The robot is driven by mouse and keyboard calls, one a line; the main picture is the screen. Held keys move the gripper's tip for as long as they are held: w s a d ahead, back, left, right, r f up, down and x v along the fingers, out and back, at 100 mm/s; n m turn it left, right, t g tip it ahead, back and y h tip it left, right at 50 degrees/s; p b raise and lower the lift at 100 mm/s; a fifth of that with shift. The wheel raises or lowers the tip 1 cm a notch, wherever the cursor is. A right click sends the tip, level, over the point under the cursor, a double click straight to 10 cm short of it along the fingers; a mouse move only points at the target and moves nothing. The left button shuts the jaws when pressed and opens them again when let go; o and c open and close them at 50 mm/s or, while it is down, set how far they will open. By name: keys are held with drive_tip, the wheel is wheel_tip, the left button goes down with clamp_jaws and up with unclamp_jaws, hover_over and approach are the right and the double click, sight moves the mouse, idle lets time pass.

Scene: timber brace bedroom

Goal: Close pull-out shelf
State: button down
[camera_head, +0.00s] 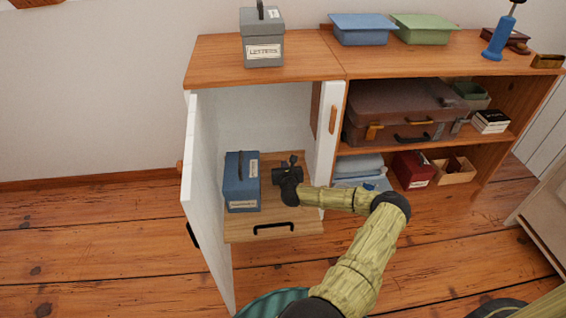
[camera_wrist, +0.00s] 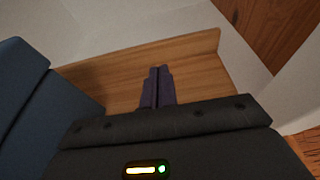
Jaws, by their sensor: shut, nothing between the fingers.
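The pull-out shelf (camera_head: 270,228) is a light wooden board with a black bar handle (camera_head: 273,227) on its front. It sticks out of the white-walled cabinet at the left. A blue lidded box (camera_head: 241,184) with a label stands on its left side. My gripper (camera_head: 293,163) is over the shelf, to the right of the blue box, inside the cabinet opening. In the wrist view the dark fingers (camera_wrist: 157,86) are together and empty, in front of the shelf's wooden board (camera_wrist: 195,58). The blue box (camera_wrist: 35,100) fills the left edge there. Contact with the shelf cannot be told.
The white cabinet door (camera_head: 207,205) stands open on the left. A second narrow white panel (camera_head: 328,130) with a wooden handle stands right of the opening. A grey box (camera_head: 262,38) is on top.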

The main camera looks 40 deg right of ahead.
sight(282, 154)
drive_tip(key=x, duration=0.1)
drive_tip(key=b+x, duration=0.1)
drive_tip(key=x, duration=0.2)
drive_tip(key=shift+w+r+b, duration=0.1)
drive_tip(key=shift+r+b, duration=0.25)
drive_tip(key=shift+r, duration=0.05)
drive_tip(key=shift+w+d+r, duration=0.1)
drive_tip(key=shift+w+d, duration=0.15)
drive_tip(key=shift+w, duration=0.05)
